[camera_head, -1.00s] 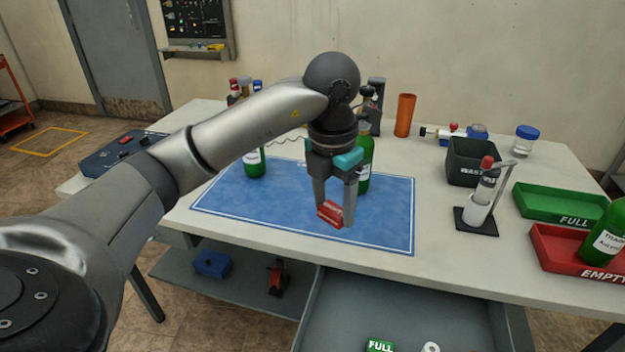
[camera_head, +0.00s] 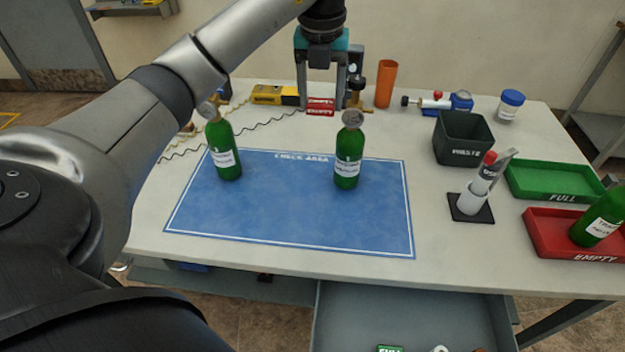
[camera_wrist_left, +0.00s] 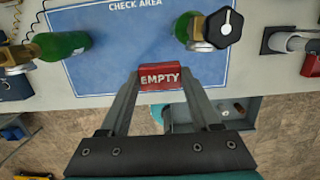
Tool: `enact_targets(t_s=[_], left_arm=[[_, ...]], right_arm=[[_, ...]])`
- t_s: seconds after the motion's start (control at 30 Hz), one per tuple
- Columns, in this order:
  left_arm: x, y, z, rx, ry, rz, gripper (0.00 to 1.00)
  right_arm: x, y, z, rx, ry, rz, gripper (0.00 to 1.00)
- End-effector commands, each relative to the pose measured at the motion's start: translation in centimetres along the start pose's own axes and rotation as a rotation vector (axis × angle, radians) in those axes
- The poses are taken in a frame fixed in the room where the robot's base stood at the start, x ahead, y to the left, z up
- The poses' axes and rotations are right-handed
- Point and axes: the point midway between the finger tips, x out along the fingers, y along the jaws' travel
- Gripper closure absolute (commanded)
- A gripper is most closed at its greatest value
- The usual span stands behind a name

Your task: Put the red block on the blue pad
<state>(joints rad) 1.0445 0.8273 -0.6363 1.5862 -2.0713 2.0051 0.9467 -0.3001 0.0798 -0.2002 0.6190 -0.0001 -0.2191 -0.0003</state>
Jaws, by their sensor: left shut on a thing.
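The red block, labelled EMPTY, (camera_head: 320,107) is held between the fingertips of my left gripper (camera_head: 320,100). It also shows in the left wrist view (camera_wrist_left: 160,77), clamped between the two fingers (camera_wrist_left: 160,80). The blue pad (camera_head: 280,215), marked CHECK AREA, lies flat on the table. In the head view the gripper and block appear beyond the pad's far edge. In the left wrist view the block overlaps the pad's (camera_wrist_left: 115,60) near edge, apparently held well above it. My right gripper is not in view.
Two green bottles (camera_head: 224,150) (camera_head: 348,160) stand on the pad's far part. An orange cylinder (camera_head: 386,84) and a black waste bin (camera_head: 462,138) are behind and right. Green (camera_head: 550,181) and red (camera_head: 560,250) trays lie at right. The pad's front half is clear.

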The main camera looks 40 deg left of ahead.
Motion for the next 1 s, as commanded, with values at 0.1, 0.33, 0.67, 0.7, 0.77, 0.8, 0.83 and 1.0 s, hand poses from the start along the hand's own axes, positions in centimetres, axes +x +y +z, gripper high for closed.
enact_targets(t_s=[0.1,0.33,0.67,0.7,0.77,0.8,0.83,1.0], left_arm=[[3.9,0.0,-0.6,0.003,0.006,0.001,0.89],[9.9,0.1,-1.3,0.002,0.005,0.002,0.89],[17.8,0.0,-2.2,0.002,0.002,-0.001,0.89],[18.4,0.0,-2.3,0.002,0.002,0.000,0.89],[19.0,0.0,-2.3,0.002,0.001,0.000,0.89],[19.2,0.0,-2.3,0.002,0.000,-0.001,0.89],[19.3,0.0,-2.3,0.002,-0.001,-0.001,0.89],[20.7,0.0,-2.6,0.002,0.002,0.000,0.89]], right_arm=[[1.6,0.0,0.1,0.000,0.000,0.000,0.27],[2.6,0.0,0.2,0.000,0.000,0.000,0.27],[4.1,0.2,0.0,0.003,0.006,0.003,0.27],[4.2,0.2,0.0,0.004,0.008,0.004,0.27],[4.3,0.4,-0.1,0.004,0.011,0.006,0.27],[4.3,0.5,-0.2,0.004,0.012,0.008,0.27],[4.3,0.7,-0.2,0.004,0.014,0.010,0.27],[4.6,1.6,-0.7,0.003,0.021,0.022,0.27]])
